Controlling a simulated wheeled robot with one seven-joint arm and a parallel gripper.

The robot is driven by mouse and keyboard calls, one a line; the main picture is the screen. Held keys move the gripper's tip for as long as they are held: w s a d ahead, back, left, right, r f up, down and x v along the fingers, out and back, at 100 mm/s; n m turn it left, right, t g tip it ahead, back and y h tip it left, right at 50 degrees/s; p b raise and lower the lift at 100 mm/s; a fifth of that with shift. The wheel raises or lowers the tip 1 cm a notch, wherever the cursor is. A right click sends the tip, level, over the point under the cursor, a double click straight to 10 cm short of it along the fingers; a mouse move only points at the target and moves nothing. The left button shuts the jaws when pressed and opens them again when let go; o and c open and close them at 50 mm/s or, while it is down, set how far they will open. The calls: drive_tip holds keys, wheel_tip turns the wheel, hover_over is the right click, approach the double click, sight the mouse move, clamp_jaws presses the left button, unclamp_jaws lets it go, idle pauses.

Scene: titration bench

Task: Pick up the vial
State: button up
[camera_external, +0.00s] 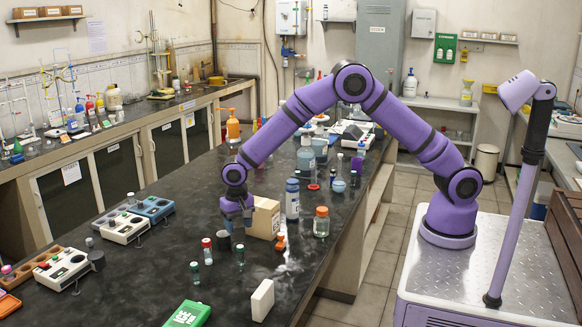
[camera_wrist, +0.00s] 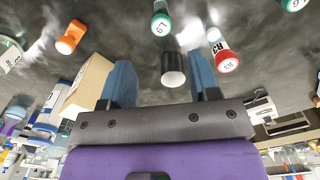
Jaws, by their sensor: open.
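Several capped vials stand on the dark bench. A red-capped vial (camera_external: 207,251) and two green-capped vials, one to its right (camera_external: 240,257) and one nearer the camera (camera_external: 195,273), are in the external view. In the wrist view a green-capped vial (camera_wrist: 161,20) and a red-capped vial (camera_wrist: 222,48) show beyond the fingertips. Which vial is meant I cannot tell. My gripper (camera_external: 237,214) points down above the bench, open and holding nothing; in the wrist view its blue fingers (camera_wrist: 161,66) are apart. A black cylinder (camera_wrist: 174,69) with a pale grey top shows between them.
A cardboard box (camera_external: 263,218) stands close right of my gripper.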

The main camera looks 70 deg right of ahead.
sight(240, 250)
drive_tip(key=shift+a+f, duration=0.25)
drive_tip(key=shift+f, duration=0.5)
wheel_tip(240, 250, down, 10)
drive_tip(key=shift+s+f, duration=0.15)
drive_tip(key=shift+c, duration=0.2)
drive_tip(key=c, duration=1)
